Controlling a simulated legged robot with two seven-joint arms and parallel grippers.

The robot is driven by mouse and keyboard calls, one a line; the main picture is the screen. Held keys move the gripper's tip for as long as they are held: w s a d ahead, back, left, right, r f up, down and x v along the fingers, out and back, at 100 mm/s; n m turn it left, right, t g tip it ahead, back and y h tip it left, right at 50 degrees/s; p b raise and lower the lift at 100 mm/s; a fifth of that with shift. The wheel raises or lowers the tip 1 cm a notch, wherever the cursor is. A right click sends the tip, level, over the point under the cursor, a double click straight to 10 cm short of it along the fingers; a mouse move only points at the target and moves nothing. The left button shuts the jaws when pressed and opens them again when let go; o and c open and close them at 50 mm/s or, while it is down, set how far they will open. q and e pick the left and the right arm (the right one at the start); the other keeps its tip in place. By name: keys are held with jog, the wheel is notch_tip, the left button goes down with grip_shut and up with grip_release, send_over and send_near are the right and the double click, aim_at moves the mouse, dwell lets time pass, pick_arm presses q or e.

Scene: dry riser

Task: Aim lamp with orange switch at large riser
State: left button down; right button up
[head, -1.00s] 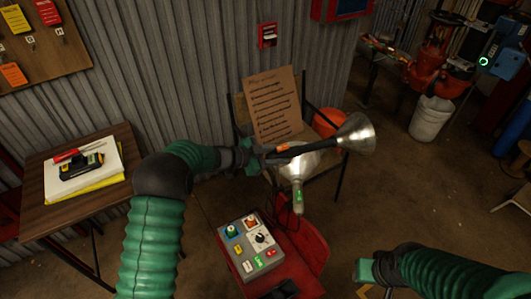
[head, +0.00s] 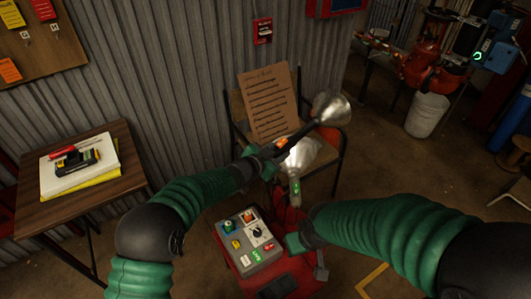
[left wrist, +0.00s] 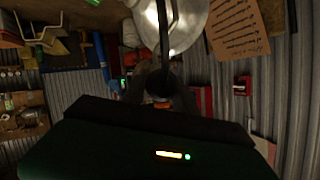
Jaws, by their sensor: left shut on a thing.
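The lamp with the orange switch (head: 282,142) has a black stem and a silver cone shade (head: 332,107). In the head view its shade points up and right. My left gripper (head: 266,157) is shut on its stem. In the left wrist view the orange switch (left wrist: 160,104) shows below a silver shade (left wrist: 172,22). A red riser assembly (head: 428,62) with valves stands at the back right. A second lamp (head: 300,155), with a green switch, sits just below the held one. My right gripper (head: 299,243) is beside the control box; its jaws are unclear.
A control box (head: 248,246) with coloured buttons and a knob sits on a red stand (head: 295,280). A chair (head: 340,150) holds a written board (head: 268,105). A side table (head: 40,205) is at left. A white bucket (head: 427,116) stands below the riser.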

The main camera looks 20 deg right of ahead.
pick_arm(q)
jog(key=shift+r, duration=0.1)
jog(key=c, duration=1.3)
grip_release()
jog(key=shift+d, duration=0.1)
jog(key=o, duration=0.3)
jog(key=shift+d, duration=0.1)
jog(key=p+v, duration=0.1)
jog(key=v, duration=1.5)
jog(key=shift+s+a, duration=0.15)
jog(key=shift+a, duration=0.15)
jog(key=shift+r+p, duration=0.1)
jog(key=shift+p, duration=0.2)
